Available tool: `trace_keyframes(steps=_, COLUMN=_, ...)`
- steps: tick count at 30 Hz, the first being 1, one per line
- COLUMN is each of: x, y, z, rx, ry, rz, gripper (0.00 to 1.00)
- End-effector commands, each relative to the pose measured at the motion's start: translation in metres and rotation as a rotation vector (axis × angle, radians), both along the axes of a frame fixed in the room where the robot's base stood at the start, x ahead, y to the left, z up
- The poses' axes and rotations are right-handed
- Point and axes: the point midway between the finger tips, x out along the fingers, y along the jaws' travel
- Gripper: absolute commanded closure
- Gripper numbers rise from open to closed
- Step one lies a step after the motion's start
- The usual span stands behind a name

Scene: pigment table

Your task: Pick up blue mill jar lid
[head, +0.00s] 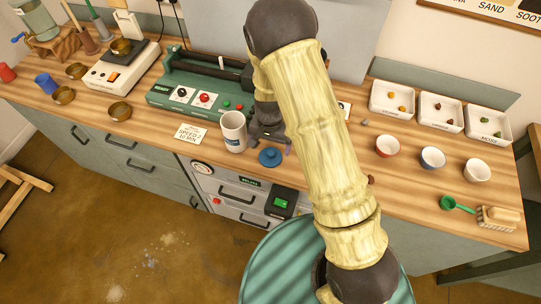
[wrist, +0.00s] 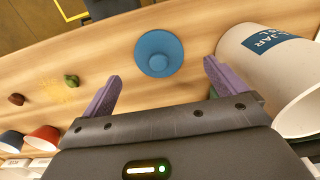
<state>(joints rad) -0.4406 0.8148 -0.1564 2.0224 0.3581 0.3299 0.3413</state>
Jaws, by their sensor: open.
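The blue mill jar lid (head: 270,157) lies flat on the wooden counter, right of the white jar (head: 233,131). In the wrist view the round blue lid (wrist: 159,53) with its raised knob lies just beyond my gripper's fingertips, roughly midway between them. My gripper (wrist: 158,82) is open and empty, with its two purple fingers spread. In the head view my gripper (head: 268,140) is just behind the lid and partly hidden by my arm. The white jar with a blue label (wrist: 268,45) is close to the right finger in the wrist view.
A green roller machine (head: 200,85) stands behind the jar. Several small bowls, including a red-rimmed one (head: 387,146), and white trays (head: 440,110) are to the right. A green scoop (head: 450,203) lies near the front edge. Small dark lumps (wrist: 71,81) lie left of the gripper.

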Motion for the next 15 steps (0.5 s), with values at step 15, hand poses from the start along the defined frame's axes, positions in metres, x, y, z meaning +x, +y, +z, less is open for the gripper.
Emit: trace_keyframes(steps=15, x=0.000, y=-0.003, z=-0.037, rx=-0.001, ry=0.005, rz=0.000, gripper=0.03)
